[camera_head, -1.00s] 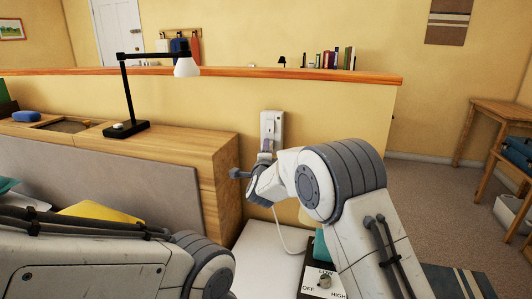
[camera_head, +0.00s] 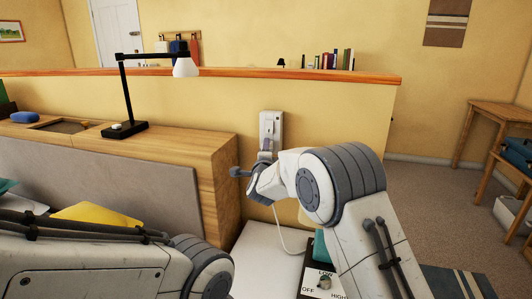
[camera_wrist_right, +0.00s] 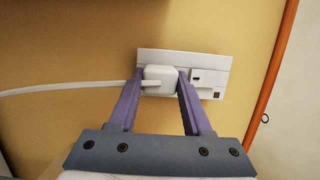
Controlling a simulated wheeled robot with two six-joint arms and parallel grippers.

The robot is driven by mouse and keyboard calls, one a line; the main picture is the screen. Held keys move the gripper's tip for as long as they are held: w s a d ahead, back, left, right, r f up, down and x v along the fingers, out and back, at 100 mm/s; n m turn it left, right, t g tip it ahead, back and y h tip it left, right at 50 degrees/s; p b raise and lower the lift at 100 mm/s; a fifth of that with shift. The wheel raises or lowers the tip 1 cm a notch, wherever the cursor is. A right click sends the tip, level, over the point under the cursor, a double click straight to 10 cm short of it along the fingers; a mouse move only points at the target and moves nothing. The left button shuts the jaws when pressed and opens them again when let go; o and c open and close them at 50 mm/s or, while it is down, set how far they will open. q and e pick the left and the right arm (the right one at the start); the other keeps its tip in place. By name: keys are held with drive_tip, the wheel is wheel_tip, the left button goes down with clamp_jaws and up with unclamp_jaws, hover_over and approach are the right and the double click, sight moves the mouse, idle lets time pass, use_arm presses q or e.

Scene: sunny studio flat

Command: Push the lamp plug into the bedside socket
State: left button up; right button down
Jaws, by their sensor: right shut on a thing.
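The white plug (camera_wrist_right: 160,80) is between the purple fingers of my right gripper (camera_wrist_right: 161,86), which is shut on it. The plug is up against the left part of the white socket plate (camera_wrist_right: 213,68) in the right wrist view; I cannot tell how deep it sits. In the head view the socket (camera_head: 271,122) is upright on the yellow wall, with my right gripper at its lower end. A white cord (camera_wrist_right: 75,88) runs left from the plug. The black lamp (camera_head: 125,90) with a white shade stands on the wooden headboard shelf. My left gripper is hidden; only its arm shows.
The wooden cabinet end (camera_head: 224,190) is close left of my right gripper. An orange-edged ledge (camera_head: 300,74) tops the wall. Open floor (camera_head: 425,200) lies to the right.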

drive_tip(key=shift+w+d, duration=0.1)
drive_tip(key=shift+w, duration=0.15)
idle(0.5)
drive_tip(key=shift+r+b, duration=0.1)
drive_tip(key=shift+b, duration=0.35)
drive_tip(key=shift+w+d+r, duration=0.1)
drive_tip(key=shift+d, duration=0.05)
idle(0.5)
unclamp_jaws()
drive_tip(key=shift+a, duration=0.2)
idle(0.4)
